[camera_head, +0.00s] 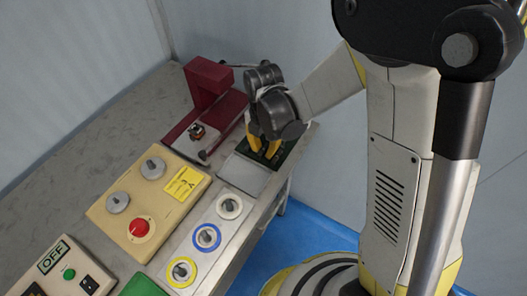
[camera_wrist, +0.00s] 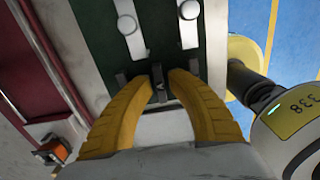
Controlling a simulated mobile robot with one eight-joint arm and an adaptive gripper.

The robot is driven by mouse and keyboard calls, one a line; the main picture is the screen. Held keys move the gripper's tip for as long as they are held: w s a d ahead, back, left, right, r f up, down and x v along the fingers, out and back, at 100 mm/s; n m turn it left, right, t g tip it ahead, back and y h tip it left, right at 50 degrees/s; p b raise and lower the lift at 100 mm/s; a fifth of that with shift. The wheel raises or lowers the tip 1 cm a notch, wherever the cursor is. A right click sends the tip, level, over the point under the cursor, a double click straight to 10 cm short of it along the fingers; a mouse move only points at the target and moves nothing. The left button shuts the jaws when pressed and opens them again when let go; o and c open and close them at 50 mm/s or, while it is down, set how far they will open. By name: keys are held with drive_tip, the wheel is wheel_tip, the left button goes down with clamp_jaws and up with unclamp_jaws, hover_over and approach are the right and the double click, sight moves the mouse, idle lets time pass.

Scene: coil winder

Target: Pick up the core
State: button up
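A dark, pronged piece, which looks like the core (camera_wrist: 159,86), lies across the near end of a green board (camera_wrist: 120,45) in the wrist view. Its middle prong shows between my fingertips. My gripper (camera_wrist: 160,76) points down at it with two yellow fingers, tips close together on either side of that prong. I cannot tell whether they touch it. In the head view my gripper (camera_head: 264,147) is low over the green board (camera_head: 281,158) at the table's right edge. The core is hidden there by the fingers.
A beige control box (camera_head: 117,212), a panel of ringed switches (camera_head: 207,237) and an OFF box (camera_head: 60,270) fill the near table. The far-left tabletop (camera_head: 95,125) is clear.

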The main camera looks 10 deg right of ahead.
sight(266, 149)
drive_tip(key=shift+r, duration=0.1)
clamp_jaws()
drive_tip(key=shift+r+p, duration=0.3)
drive_tip(key=shift+r, duration=0.15)
drive_tip(key=r, duration=0.1)
drive_tip(key=r+p, duration=0.2)
drive_tip(key=r, duration=0.1)
drive_tip(key=shift+d, duration=0.3)
drive_tip(key=w+d+r+p, duration=0.1)
drive_tip(key=d+r+p, duration=0.2)
drive_tip(key=d+r, duration=0.3)
drive_tip(key=d, duration=0.5)
drive_tip(key=shift+w, duration=0.1)
